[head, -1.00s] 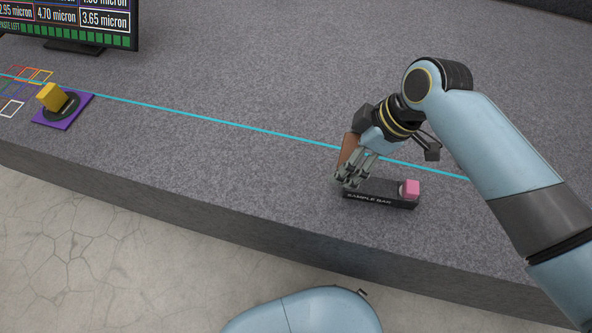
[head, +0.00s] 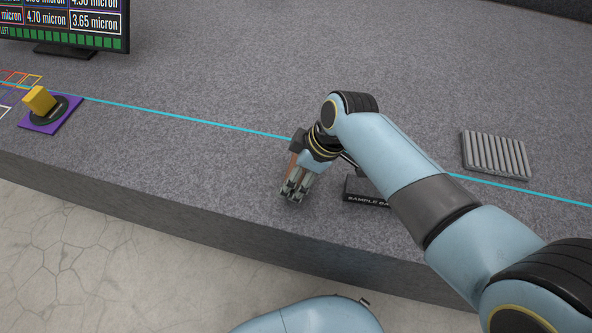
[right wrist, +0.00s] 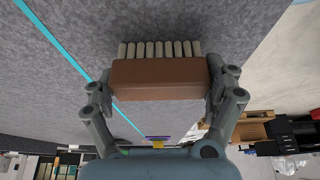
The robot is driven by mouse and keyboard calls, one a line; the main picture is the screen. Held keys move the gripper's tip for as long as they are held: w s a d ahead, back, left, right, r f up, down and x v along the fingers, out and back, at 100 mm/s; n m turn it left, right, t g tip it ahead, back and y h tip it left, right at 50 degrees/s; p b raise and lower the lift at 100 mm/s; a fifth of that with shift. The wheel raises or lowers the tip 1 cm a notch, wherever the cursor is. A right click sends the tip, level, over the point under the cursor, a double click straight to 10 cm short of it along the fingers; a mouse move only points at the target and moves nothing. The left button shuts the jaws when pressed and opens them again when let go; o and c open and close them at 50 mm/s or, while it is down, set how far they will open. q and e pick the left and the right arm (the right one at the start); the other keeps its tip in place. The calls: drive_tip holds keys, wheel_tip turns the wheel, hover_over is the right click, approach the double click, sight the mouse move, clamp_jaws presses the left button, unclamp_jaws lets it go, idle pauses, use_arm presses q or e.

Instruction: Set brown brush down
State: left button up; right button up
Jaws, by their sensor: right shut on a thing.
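The brown brush (right wrist: 160,80) shows in the right wrist view, a brown block with a row of pale bristle tufts. My right gripper (right wrist: 162,88) is shut on it, one finger at each end. In the head view my right gripper (head: 294,192) is low over the granite bed (head: 200,160), left of the black sample bar. Only a strip of the brush (head: 291,165) shows there behind the fingers. I cannot tell whether the brush touches the granite. My left gripper is not in view.
The black sample bar (head: 365,199) is partly hidden by my right arm. A grey ribbed plate (head: 496,155) lies at right. A yellow block (head: 39,99) stands on a dark disc over a purple mat (head: 38,127) at left, below a monitor (head: 65,25). Granite between is clear.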

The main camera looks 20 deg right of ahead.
drive_tip(key=shift+f, duration=0.15)
drive_tip(key=o, duration=0.9)
drive_tip(key=shift+d+r, duration=0.1)
drive_tip(key=shift+r, duration=0.35)
drive_tip(key=p+v, duration=0.4)
drive_tip(key=v, duration=0.7)
drive_tip(key=shift+s+d+r, duration=0.1)
drive_tip(key=shift+s+r, duration=0.05)
